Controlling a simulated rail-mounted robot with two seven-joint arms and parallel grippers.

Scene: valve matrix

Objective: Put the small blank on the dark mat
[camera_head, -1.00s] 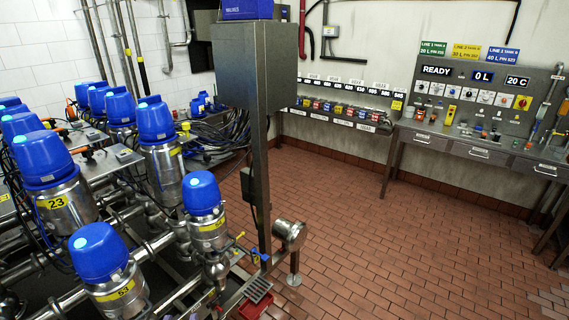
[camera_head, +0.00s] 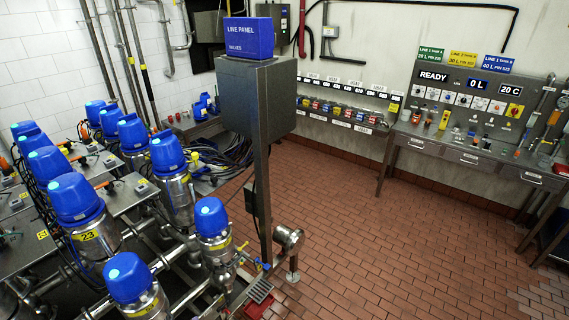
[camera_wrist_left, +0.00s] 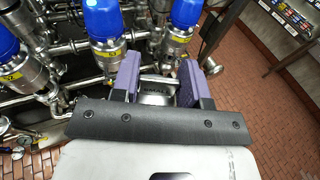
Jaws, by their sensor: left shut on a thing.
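My left gripper (camera_wrist_left: 158,88) shows only in the left wrist view, with a purple finger on each side. It is shut on a small metal piece with dark lettering, which I take to be the small blank (camera_wrist_left: 157,98). Much of the piece is hidden by the fingers and the dark bracket in front. The gripper is above the pipework, close to the blue-capped valves. I cannot make out the dark mat in either view. My right gripper is in neither view.
Blue-capped valves (camera_head: 78,200) and pipes crowd the left. A steel post carries a box (camera_head: 256,95) with a blue line panel sign (camera_head: 249,38). A red-edged grate (camera_head: 260,290) lies low beside a pipe end (camera_head: 289,237). The brick floor (camera_head: 390,240) is clear towards the control bench (camera_head: 470,150).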

